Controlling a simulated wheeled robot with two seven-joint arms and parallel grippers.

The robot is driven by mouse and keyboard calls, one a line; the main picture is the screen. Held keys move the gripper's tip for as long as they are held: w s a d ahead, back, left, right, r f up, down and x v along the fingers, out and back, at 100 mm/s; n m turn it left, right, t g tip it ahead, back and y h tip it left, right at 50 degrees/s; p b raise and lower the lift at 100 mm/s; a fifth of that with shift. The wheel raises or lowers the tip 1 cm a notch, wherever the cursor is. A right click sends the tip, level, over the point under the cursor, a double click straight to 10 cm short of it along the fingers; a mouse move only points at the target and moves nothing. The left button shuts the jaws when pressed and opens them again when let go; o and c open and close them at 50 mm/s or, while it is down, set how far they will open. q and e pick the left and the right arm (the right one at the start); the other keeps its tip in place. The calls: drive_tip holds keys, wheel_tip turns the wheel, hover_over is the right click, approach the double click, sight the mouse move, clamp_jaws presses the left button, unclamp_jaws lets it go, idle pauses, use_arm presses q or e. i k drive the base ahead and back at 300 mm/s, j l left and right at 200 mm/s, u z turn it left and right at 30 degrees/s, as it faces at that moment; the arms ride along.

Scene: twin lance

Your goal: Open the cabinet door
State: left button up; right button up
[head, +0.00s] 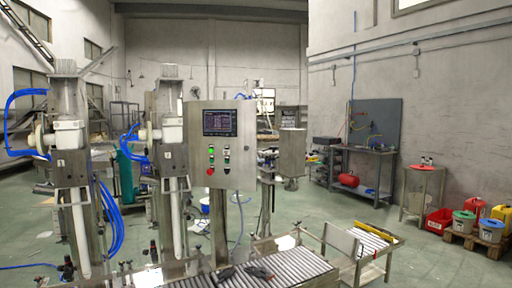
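A steel control cabinet (220,145) stands on a post in the middle of the head view. Its front face carries a dark screen (220,122), small green and black controls, and a red button (210,171). The front looks closed; no gap or handle can be made out at this size. Neither of my grippers shows in the head view, and nothing of mine is seen touching the cabinet.
Two lance columns (68,170) (172,160) with blue hoses stand left of the cabinet. A roller conveyor (285,268) with small dark items (260,272) lies in front. A workbench (365,155), small table (422,185) and buckets (463,222) are at right. Green floor is open between.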

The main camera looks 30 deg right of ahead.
sight(242, 165)
drive_tip(key=i+l+z, duration=0.15)
drive_tip(key=i+l, duration=0.2)
drive_tip(key=l, duration=0.2)
drive_tip(key=i+l+z, duration=0.2)
drive_tip(key=i+l, duration=0.15)
drive_tip(key=l, duration=0.15)
